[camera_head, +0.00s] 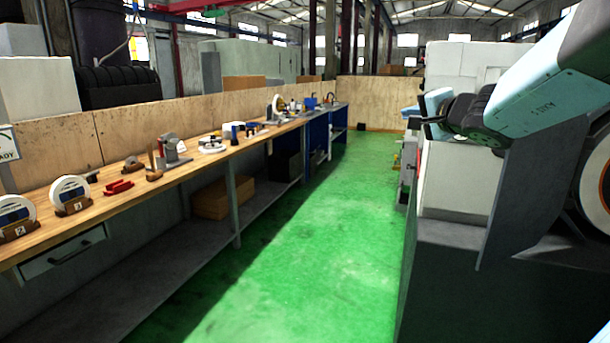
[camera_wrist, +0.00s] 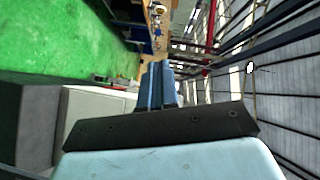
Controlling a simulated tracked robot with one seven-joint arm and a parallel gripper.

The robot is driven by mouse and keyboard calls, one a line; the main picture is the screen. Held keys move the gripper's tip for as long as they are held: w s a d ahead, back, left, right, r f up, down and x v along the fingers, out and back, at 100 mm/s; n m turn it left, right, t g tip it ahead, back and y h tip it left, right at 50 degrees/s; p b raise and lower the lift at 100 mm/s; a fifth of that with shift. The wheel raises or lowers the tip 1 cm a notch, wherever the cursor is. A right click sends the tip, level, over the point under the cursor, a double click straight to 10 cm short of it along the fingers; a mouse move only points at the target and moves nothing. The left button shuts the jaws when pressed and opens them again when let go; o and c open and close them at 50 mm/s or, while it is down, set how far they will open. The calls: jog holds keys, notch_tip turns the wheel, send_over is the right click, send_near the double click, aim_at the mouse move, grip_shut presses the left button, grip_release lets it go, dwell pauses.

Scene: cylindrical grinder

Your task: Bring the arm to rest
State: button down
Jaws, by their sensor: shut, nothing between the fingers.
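My arm comes in from the upper right of the head view, pale blue and raised over the machine. My gripper (camera_head: 432,108) is at its end, above the grey and white machine housing (camera_head: 460,180), with a dark wrist joint behind it. In the wrist view my gripper (camera_wrist: 156,68) shows two blue fingers close together beyond a dark plate. The fingers are shut with nothing between them. The gripper appears clear of the housing in the head view.
A long wooden workbench (camera_head: 215,158) runs along the left with wheels on stands (camera_head: 70,193), a red part (camera_head: 118,187) and several tools on it. The green floor (camera_head: 310,240) between bench and machine is clear. A cardboard box (camera_head: 222,199) sits on the bench's lower shelf.

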jog(key=s+a+f+n+g+y, duration=0.1)
jog(key=s+a+f+n+g, duration=0.3)
jog(key=s, duration=0.3)
jog(key=s+a+f+n+g, duration=0.3)
jog(key=s+a+f+n, duration=0.15)
jog(key=s, duration=0.25)
jog(key=s+d+f+n+g+h, duration=0.1)
jog(key=s+d+f+h, duration=0.2)
jog(key=s, duration=0.3)
jog(key=s+d+f+n+g+h, duration=0.1)
jog(key=s+d+f+g+h, duration=0.1)
jog(key=s+d+f+h, duration=0.1)
jog(key=s+d, duration=0.1)
jog(key=s, duration=0.1)
jog(key=shift+s+d+f, duration=0.25)
jog(key=shift+s+d, duration=0.1)
jog(key=shift+s, duration=0.05)
jog(key=shift+n, duration=0.25)
jog(key=shift+a, duration=0.1)
